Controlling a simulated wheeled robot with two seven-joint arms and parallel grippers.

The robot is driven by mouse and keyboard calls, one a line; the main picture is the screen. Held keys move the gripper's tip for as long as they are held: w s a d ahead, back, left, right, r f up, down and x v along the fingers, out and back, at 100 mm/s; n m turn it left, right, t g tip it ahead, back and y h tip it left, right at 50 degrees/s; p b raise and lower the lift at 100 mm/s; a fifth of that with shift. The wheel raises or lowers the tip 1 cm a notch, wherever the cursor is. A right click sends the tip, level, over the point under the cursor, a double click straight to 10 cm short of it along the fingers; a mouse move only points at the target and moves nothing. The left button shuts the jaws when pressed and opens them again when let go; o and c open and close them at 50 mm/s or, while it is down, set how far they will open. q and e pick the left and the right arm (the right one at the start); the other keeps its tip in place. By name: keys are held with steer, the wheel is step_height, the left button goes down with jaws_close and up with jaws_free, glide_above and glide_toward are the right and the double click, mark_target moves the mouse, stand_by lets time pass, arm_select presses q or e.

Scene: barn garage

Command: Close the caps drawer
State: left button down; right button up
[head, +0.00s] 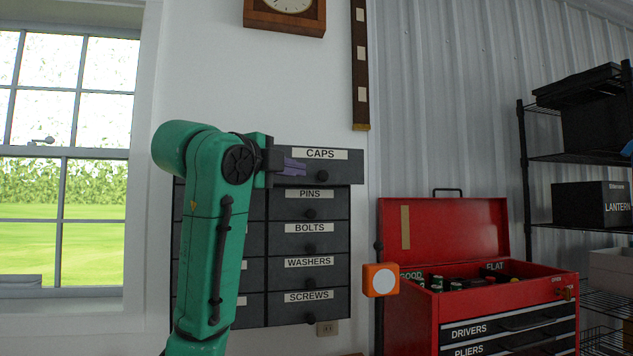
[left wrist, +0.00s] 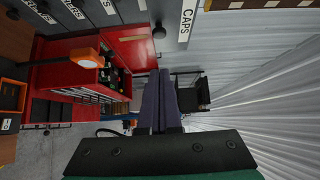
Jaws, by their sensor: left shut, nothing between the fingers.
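The caps drawer (head: 345,170) is the top drawer of a dark grey drawer cabinet. It stands out past the drawers below it, so it is partly open. Its label and dark round knob show, but its left part is hidden behind my gripper. My left gripper (head: 294,165) is shut and empty, with its purple fingers in front of the drawer's left part. I cannot tell whether they touch it. In the left wrist view the fingers (left wrist: 160,100) lie together, and the caps drawer (left wrist: 172,12) shows at the top edge. My right gripper is not in view.
The pins, bolts, washers and screws drawers (head: 310,243) below look closed. A red toolbox (head: 450,233) with its lid raised stands to the right, with an orange-and-white device (head: 380,280) at its left. A black shelf rack (head: 560,158) is at far right. A window (head: 65,160) is at left.

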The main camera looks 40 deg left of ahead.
mark_target(328, 175)
arm_select(q)
steer(key=w+a+p, duration=0.1)
steer(key=w, duration=0.2)
steer(key=w+a+p, duration=0.1)
steer(key=w+p, duration=0.1)
steer(key=w, duration=0.2)
steer(key=w+p, duration=0.2)
steer(key=w, duration=0.1)
steer(key=shift+w+a+r, duration=0.2)
steer(key=shift+w+a, duration=0.2)
steer(key=shift+w+a+p, duration=0.2)
steer(key=shift+a+p, duration=0.1)
steer(key=shift+p, duration=0.05)
steer(key=shift+a, duration=0.2)
steer(key=shift+w+a+f, duration=0.1)
steer(key=shift+w+f, duration=0.05)
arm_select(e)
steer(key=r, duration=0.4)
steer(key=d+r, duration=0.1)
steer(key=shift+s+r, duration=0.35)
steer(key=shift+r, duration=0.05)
